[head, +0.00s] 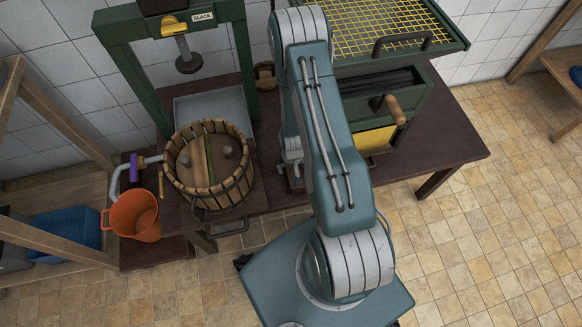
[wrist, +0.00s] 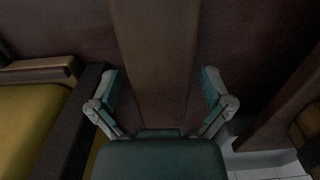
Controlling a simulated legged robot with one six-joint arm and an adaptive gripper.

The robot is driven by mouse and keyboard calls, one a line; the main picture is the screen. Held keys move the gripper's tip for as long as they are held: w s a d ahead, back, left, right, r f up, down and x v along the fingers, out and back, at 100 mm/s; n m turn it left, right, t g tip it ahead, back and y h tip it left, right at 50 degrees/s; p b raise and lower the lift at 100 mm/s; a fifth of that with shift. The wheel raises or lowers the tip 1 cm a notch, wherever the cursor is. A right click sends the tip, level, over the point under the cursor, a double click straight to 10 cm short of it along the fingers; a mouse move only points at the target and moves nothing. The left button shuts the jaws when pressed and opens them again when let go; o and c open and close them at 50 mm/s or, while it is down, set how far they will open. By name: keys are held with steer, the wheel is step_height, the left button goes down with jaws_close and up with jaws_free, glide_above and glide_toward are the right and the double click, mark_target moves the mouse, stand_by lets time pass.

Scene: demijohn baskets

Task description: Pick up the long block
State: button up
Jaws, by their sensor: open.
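A long brown wooden block (wrist: 157,62) runs up the middle of the wrist view, over a dark brown surface. My gripper (wrist: 160,88) is open, with one finger on each side of the block. A gap shows between each finger and the block's sides, so I see no grip on it. The block's near end is hidden behind the gripper's body. In the head view my arm covers this spot, and I cannot make out the block or the fingers there.
A green machine with a yellow panel (head: 372,140) and wooden handle (head: 394,108) stands right of my arm on the dark table (head: 450,145). A slatted press basket (head: 208,165) and orange bucket (head: 134,216) are left. In the wrist view, a brown wooden piece (wrist: 283,105) slants at right.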

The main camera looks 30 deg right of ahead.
steer(key=shift+f, duration=0.4)
steer(key=shift+s+a, duration=0.1)
steer(key=c, duration=1.3)
steer(key=shift+o, duration=0.2)
steer(key=shift+r, duration=0.1)
